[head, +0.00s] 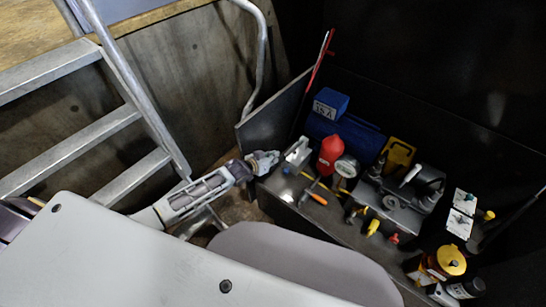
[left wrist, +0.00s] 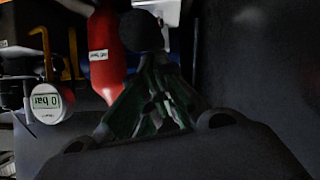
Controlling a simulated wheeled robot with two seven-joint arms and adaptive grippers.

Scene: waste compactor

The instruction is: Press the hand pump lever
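My left gripper (head: 264,163) reaches in from the left to the left end of the bench. Its fingers also show in the left wrist view (left wrist: 152,75), drawn together to a narrow tip. A dark round knob (left wrist: 140,31) lies just beyond the fingertips; I cannot tell whether they touch. A pale grey block-like device (head: 297,151) stands right of the gripper. A red bottle-shaped body (head: 330,155) and a round gauge (head: 346,166) stand beside it. The gauge reads 0 bar in the left wrist view (left wrist: 45,101). I cannot clearly make out which part is the pump lever. My right gripper is out of view.
The bench (head: 335,218) holds an orange-handled hammer (head: 316,196), a yellow case (head: 398,154), a blue box (head: 330,103), a grey machine (head: 400,200) and bottles (head: 446,262). A grey panel (head: 270,115) stands behind the gripper. Metal steps (head: 70,150) are at the left.

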